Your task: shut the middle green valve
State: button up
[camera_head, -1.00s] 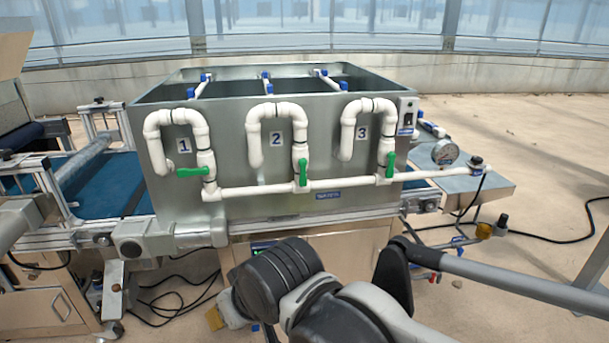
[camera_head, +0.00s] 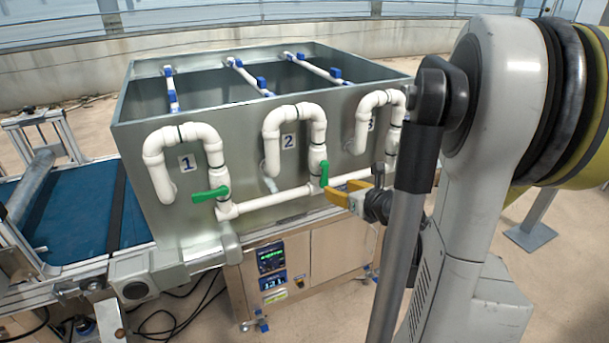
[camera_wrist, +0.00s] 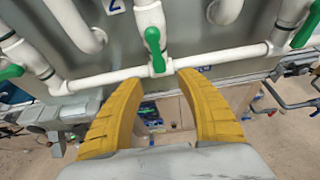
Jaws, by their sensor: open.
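The middle green valve (camera_head: 324,174) sits on the white pipe under the number 2 label, its handle pointing up and down along the pipe. It also shows in the wrist view (camera_wrist: 154,45), just beyond the fingertips and between them in line. My gripper (camera_wrist: 155,78) has yellow fingers, open and empty, with a gap between them. In the head view my gripper (camera_head: 345,195) is close to the right and below the middle handle. Whether a finger touches the handle cannot be told.
The left green valve (camera_head: 210,194) has its handle lying sideways. The right green valve (camera_wrist: 305,30) shows in the wrist view. A white horizontal pipe (camera_head: 275,203) runs under the valves along the grey metal tank (camera_head: 240,170). A cabinet (camera_head: 335,245) stands below.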

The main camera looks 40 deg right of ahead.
aim_at(325, 183)
jog(key=b+x, duration=0.3)
jog(key=x, duration=0.7)
jog(key=shift+a, duration=0.1)
jog(key=shift+s, duration=0.1)
jog(key=shift+c, duration=0.2)
grip_shut()
